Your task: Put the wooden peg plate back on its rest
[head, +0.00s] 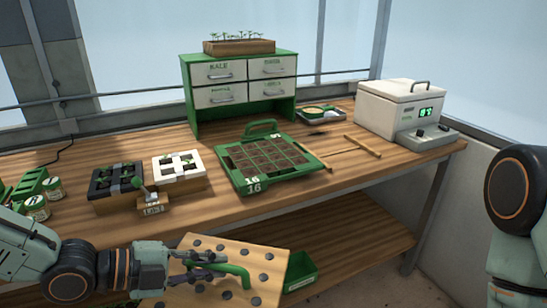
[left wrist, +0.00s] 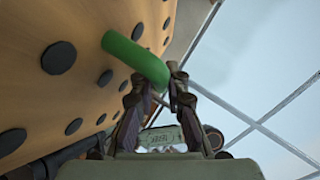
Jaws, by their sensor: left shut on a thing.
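The wooden peg plate (head: 275,271) is a light board with rows of dark round pegs, in front of the bench's near edge at the bottom of the head view. My left gripper (head: 216,262) is shut on its green curved handle (head: 238,273). In the left wrist view the fingers (left wrist: 157,88) close around the end of the handle (left wrist: 128,50), and the pegged face (left wrist: 85,25) fills the upper left. A wooden frame of thin bars (head: 350,146) lies on the bench right of the seed tray; I cannot tell whether it is the rest. My right gripper is out of view.
The green seed tray (head: 235,184), filled with soil cells, sits mid-bench. Black (head: 103,190) and white (head: 180,186) seedling trays stand left. A drawer cabinet (head: 188,95) and a white box with a display (head: 385,108) stand behind. A green bin (head: 300,274) is below.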

